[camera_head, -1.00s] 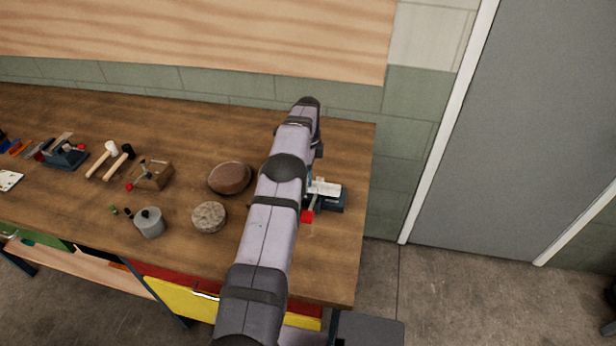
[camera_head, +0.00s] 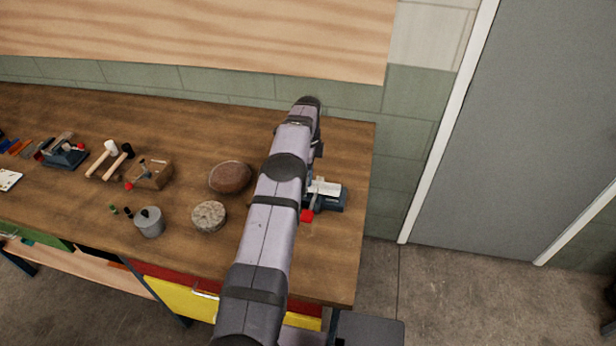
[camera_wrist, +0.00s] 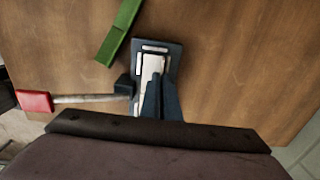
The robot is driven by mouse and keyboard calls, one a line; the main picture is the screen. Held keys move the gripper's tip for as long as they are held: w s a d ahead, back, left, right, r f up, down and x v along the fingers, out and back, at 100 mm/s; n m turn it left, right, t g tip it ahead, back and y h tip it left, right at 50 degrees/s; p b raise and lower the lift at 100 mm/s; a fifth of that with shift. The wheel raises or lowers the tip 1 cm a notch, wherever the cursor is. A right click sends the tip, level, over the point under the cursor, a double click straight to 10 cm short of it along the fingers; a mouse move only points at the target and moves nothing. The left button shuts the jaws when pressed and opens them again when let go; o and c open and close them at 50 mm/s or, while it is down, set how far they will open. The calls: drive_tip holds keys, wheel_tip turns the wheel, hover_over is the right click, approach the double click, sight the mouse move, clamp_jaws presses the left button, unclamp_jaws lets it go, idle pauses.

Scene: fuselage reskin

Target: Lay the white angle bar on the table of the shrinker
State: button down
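The shrinker is a small dark-blue tool (camera_head: 335,203) with a red-tipped lever, on the right end of the bench. It also shows in the wrist view (camera_wrist: 171,99), with its lever (camera_wrist: 85,99) pointing left. A pale strip (camera_wrist: 151,70), which looks like the white angle bar, lies along its top; in the head view it shows as a white patch (camera_head: 325,188). The dark fin of the tool partly covers it. My arm passes left of the shrinker. My gripper's fingers cannot be made out in either view, so no hold on the strip shows.
A green bar (camera_wrist: 122,32) is near the shrinker in the wrist view. Left of my arm are a brown rounded block (camera_head: 230,177), a grey round block (camera_head: 209,216), a grey pot (camera_head: 149,222) and mallets (camera_head: 108,159). The bench (camera_head: 345,250) is bare in front of the shrinker.

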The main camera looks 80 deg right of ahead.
drive_tip(key=shift+f+b, duration=0.5)
drive_tip(key=shift+f, duration=0.2)
drive_tip(key=c, duration=1.9)
unclamp_jaws()
drive_tip(key=shift+c, duration=0.2)
drive_tip(key=shift+r, duration=0.1)
drive_tip(key=shift+r+b, duration=1)
drive_tip(key=shift+r, duration=2.65)
drive_tip(key=shift+w, duration=0.1)
